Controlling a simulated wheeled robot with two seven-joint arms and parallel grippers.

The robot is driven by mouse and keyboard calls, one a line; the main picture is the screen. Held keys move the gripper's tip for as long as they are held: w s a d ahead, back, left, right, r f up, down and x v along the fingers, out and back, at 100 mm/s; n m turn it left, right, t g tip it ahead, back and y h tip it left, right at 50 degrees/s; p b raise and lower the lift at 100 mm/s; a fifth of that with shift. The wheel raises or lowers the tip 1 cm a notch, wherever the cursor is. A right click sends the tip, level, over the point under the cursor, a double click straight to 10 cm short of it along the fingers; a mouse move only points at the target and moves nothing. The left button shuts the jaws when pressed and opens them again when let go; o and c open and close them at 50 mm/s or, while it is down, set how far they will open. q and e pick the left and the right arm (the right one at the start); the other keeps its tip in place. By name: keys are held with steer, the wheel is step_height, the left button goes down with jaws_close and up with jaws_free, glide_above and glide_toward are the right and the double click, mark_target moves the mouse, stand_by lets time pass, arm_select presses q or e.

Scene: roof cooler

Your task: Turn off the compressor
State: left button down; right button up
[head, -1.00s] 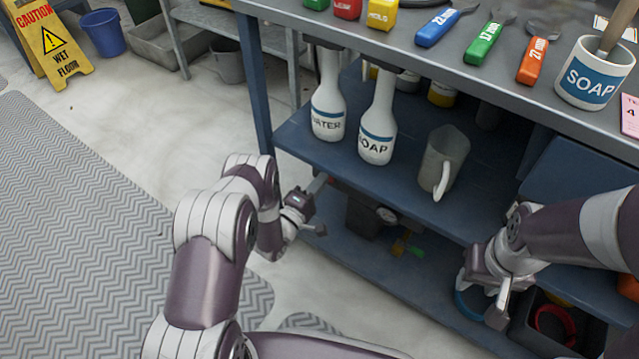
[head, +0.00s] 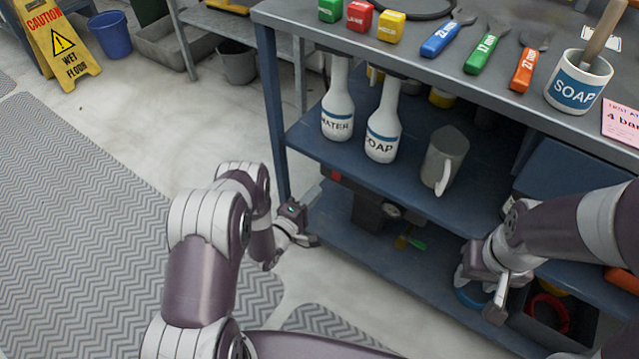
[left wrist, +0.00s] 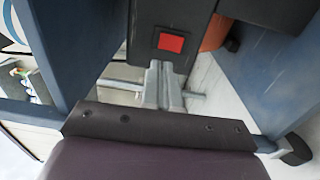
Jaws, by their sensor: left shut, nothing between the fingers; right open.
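The compressor (head: 372,212) is a dark unit on the bottom shelf of the workbench, with a round gauge (head: 391,211) and a green-handled valve (head: 416,244). A red switch (head: 336,176) shows at its upper left. In the left wrist view the red square switch (left wrist: 171,42) sits on a dark box just ahead of the fingertips. My left gripper (head: 311,196) is shut and empty beside the bench's front leg. Its fingers (left wrist: 164,74) point toward the switch; whether they touch it I cannot tell. My right gripper (head: 497,288) is open and empty before the shelves at right.
The blue middle shelf (head: 420,205) holds a water bottle (head: 337,105), a soap bottle (head: 383,125) and a grey jug (head: 444,158). The bench leg (head: 272,110) stands close to my left gripper. A dark bin (head: 560,325) is low at right.

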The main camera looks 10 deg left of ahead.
arm_select(q)
steer(key=p+v, duration=0.2)
steer(key=v, duration=0.4)
steer(key=shift+s, duration=0.35)
steer(key=shift+a+r, duration=0.1)
steer(key=shift+a, duration=0.05)
